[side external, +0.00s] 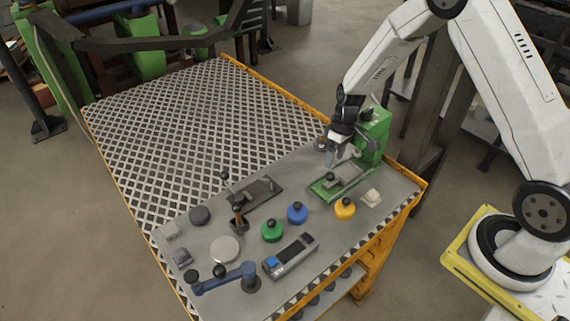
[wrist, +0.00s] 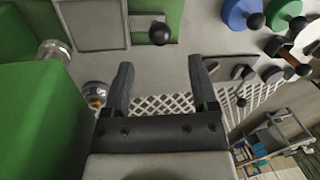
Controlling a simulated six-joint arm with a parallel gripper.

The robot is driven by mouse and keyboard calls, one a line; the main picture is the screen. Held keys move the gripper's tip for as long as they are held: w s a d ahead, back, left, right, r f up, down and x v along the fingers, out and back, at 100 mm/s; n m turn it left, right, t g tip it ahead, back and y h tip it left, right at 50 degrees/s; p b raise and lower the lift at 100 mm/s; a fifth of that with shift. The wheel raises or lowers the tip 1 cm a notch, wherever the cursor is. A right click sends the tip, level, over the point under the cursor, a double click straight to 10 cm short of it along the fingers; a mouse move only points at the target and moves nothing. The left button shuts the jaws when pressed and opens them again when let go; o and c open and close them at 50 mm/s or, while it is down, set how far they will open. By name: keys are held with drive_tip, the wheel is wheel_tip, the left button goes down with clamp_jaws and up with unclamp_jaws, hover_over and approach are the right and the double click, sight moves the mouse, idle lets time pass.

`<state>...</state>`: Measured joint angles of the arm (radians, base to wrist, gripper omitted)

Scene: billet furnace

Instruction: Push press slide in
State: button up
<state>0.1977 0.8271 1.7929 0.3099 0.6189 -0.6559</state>
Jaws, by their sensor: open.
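The green press (side external: 374,136) stands near the right end of the grey worktop, and its green body also fills the left of the wrist view (wrist: 40,125). The press slide is a grey plate (side external: 347,172) with a black knob (side external: 330,177), sticking out from the press on a green base. In the wrist view the slide plate (wrist: 90,25) is at the top, with the knob (wrist: 160,34) beside it. My gripper (side external: 331,156) is open and empty, above the slide and close to the press body. In the wrist view the knob is beyond the open fingers (wrist: 161,85), apparently apart from them.
Yellow (side external: 345,208), blue (side external: 297,213) and green (side external: 272,231) knobbed discs stand in front of the press. A small pale block (side external: 371,197) lies to the right. A lever fixture (side external: 255,199) and a grey box device (side external: 290,257) stand to the left. The mesh deck (side external: 200,120) is clear.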

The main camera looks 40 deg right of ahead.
sight(330, 174)
drive_tip(key=shift+d+r, duration=0.2)
drive_tip(key=shift+r, duration=0.8)
drive_tip(key=shift+a, duration=0.15)
drive_tip(key=shift+s+a+f+m+g+h, duration=0.1)
drive_tip(key=shift+s+a+m+g+h, duration=0.05)
drive_tip(key=shift+a+m+h, duration=0.35)
drive_tip(key=shift+s+a+f+m+g+h, duration=0.15)
drive_tip(key=shift+a+m+h, duration=0.1)
drive_tip(key=shift+m+h, duration=0.3)
drive_tip(key=shift+w+a+r+m+h, duration=0.15)
drive_tip(key=shift+a+m+h, duration=0.3)
drive_tip(key=shift+m+h, duration=0.15)
drive_tip(key=shift+w+a+r+m+h, duration=0.1)
drive_tip(key=shift+w+a+m+h, duration=0.05)
drive_tip(key=shift+a+m+h, duration=0.35)
drive_tip(key=shift+d, duration=0.1)
drive_tip(key=shift+x, duration=3.9)
drive_tip(key=shift+w, duration=0.2)
clamp_jaws()
